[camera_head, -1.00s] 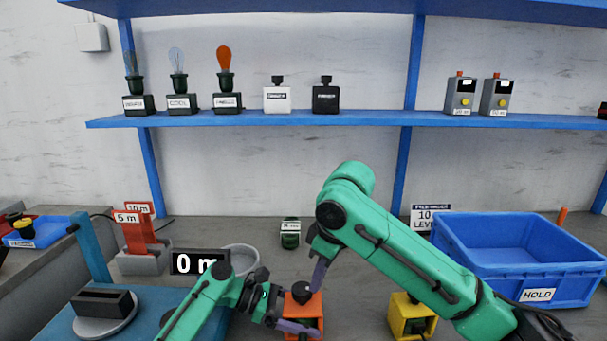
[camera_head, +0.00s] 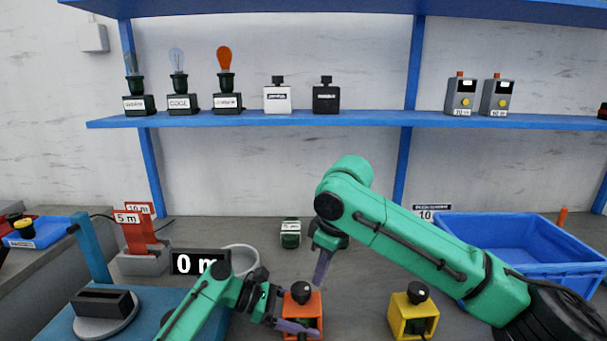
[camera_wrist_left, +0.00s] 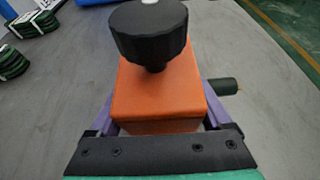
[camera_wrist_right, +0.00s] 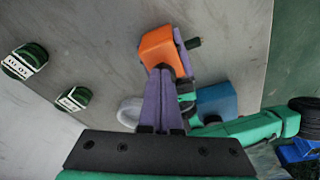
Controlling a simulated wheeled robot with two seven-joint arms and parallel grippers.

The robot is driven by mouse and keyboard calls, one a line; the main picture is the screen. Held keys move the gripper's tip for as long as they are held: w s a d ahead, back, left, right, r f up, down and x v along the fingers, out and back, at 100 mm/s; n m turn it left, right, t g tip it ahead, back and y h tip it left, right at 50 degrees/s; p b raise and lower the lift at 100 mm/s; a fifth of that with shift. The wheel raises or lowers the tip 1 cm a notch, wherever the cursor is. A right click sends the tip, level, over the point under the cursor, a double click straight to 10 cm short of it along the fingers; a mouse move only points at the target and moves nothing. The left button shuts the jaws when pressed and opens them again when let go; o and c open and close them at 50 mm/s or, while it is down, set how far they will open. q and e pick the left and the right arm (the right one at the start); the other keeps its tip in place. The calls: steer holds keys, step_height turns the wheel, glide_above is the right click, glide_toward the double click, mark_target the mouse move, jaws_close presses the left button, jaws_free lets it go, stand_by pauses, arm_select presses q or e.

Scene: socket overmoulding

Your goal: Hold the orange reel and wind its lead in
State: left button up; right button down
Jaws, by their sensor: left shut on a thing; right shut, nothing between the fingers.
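The orange reel (camera_head: 314,304) is a box with a black knob (camera_head: 301,290) on top, upright at the front middle of the table. My left gripper (camera_head: 298,328) is shut on it, with one finger along each side in the left wrist view (camera_wrist_left: 158,115). A short dark stub (camera_wrist_left: 222,87) sticks out at the reel's right side in that view; no length of lead shows. My right gripper (camera_head: 319,286) is shut and empty, pointing down just right of and behind the knob. In the right wrist view its closed fingers (camera_wrist_right: 161,74) overlap the reel (camera_wrist_right: 157,47), hiding the knob.
A yellow reel (camera_head: 402,318) stands to the right, under my right arm. A blue bin (camera_head: 560,270) is at the right. A display reading 0 m (camera_head: 200,263), a grey ring (camera_head: 240,260) and a green block (camera_head: 290,233) stand behind the left arm.

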mark_target(307, 302)
steer(key=shift+d+f, duration=0.1)
steer(key=shift+f, duration=1.7)
steer(key=shift+w+a, duration=0.15)
steer(key=shift+a, duration=0.5)
steer(key=shift+a, duration=0.1)
steer(key=shift+s+a, duration=0.35)
steer(key=shift+s, duration=0.15)
steer(key=shift+s, duration=0.1)
